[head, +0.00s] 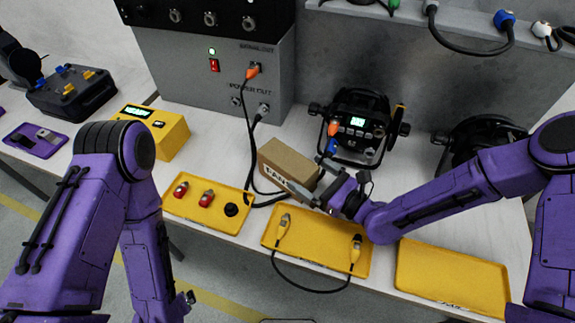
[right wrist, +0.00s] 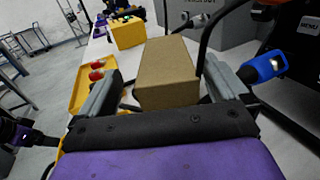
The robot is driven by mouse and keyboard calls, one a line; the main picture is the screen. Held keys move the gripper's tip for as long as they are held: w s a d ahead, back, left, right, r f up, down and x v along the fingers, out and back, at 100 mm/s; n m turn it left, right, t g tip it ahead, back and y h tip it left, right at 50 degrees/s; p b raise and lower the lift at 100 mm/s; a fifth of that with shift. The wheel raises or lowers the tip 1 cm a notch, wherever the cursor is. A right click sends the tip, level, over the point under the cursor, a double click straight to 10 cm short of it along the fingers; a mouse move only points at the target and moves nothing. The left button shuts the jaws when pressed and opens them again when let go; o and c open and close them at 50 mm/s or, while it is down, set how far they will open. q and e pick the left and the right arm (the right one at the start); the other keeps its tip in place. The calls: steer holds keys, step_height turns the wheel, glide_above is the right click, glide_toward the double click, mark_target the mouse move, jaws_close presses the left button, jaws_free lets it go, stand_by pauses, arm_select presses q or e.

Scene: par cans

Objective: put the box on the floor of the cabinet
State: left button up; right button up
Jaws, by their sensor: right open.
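The brown cardboard box (head: 287,161) lies on the white table, behind the yellow trays, with dark lettering on its front side. My right gripper (head: 316,190) is open at the box's front right end. In the right wrist view the box (right wrist: 167,72) shows between the two spread grey fingers (right wrist: 166,92), with a visible gap on the right; contact on the left is unclear. My left arm hangs at the left of the head view; its gripper is low near the bottom edge and its jaws cannot be made out. No open cabinet interior is recognisable.
Yellow trays (head: 208,228) line the table's front edge, one with red connectors, another (head: 345,268) with a cable. A grey power unit (head: 205,83) stands behind the box. A black par can (head: 357,130) stands just behind my right gripper. Cables run left of the box.

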mark_target(295, 163)
steer(key=p+x, duration=0.2)
steer(key=x, duration=0.3)
steer(key=shift+w+f, duration=0.1)
steer(key=shift+w, duration=0.25)
steer(key=shift+a, duration=0.15)
steer(key=shift+w+f, duration=0.1)
steer(key=c, duration=1.1)
steer(key=shift+c, duration=0.7)
